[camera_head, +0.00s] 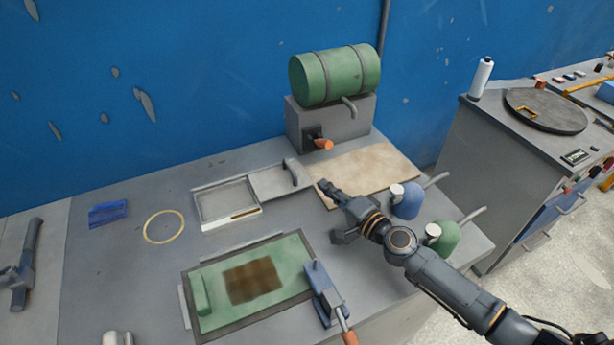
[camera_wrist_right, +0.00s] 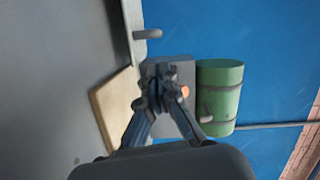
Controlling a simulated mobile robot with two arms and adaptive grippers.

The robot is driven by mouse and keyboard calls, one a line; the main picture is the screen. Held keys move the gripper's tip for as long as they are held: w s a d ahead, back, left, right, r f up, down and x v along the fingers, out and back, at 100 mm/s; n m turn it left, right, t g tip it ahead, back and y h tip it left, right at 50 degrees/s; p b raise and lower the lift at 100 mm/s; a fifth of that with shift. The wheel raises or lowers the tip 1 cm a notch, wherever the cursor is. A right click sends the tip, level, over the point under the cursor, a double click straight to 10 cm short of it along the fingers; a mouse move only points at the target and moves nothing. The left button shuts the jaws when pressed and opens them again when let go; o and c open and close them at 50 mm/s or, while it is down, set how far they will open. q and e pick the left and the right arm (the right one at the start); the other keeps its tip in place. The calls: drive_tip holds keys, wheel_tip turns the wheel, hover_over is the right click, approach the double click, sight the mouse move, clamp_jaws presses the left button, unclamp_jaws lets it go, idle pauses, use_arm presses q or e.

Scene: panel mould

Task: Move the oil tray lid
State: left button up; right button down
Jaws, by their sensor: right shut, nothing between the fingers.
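The oil tray (camera_head: 203,208) is a shallow pale-grey rectangular tray on the grey bench in the head view. Its grey lid (camera_head: 268,183) lies at the tray's right end, leaving the left part uncovered. The lid has a raised dark-grey handle (camera_head: 292,171) near its right edge; what looks like this handle also shows in the right wrist view (camera_wrist_right: 147,34). My right gripper (camera_head: 328,190) is shut and empty, to the right of and nearer than the handle, apart from it. Its closed fingers also show in the wrist view (camera_wrist_right: 160,88).
A green drum (camera_head: 335,74) on a grey stand with an orange-handled tap is behind. A beige board (camera_head: 372,168) lies below it. Blue (camera_head: 407,203) and green (camera_head: 444,238) jugs stand by my right arm. A green panel mould (camera_head: 215,310) lies in front; a yellow ring (camera_head: 163,227) lies left.

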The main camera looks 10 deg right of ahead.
sight(261, 194)
drive_tip(key=x, duration=0.8)
drive_tip(key=shift+r, duration=0.1)
drive_tip(key=shift+w+a, duration=0.3)
drive_tip(key=shift+w, duration=0.3)
drive_tip(key=a+p, duration=0.1)
drive_tip(key=a, duration=0.2)
drive_tip(key=s+a+p, duration=0.1)
drive_tip(key=a, duration=0.3)
drive_tip(key=s+a+p, duration=0.1)
drive_tip(key=a, duration=0.3)
drive_tip(key=shift+s+r, duration=0.1)
drive_tip(key=shift+s+a, duration=0.1)
drive_tip(key=shift+a, duration=0.2)
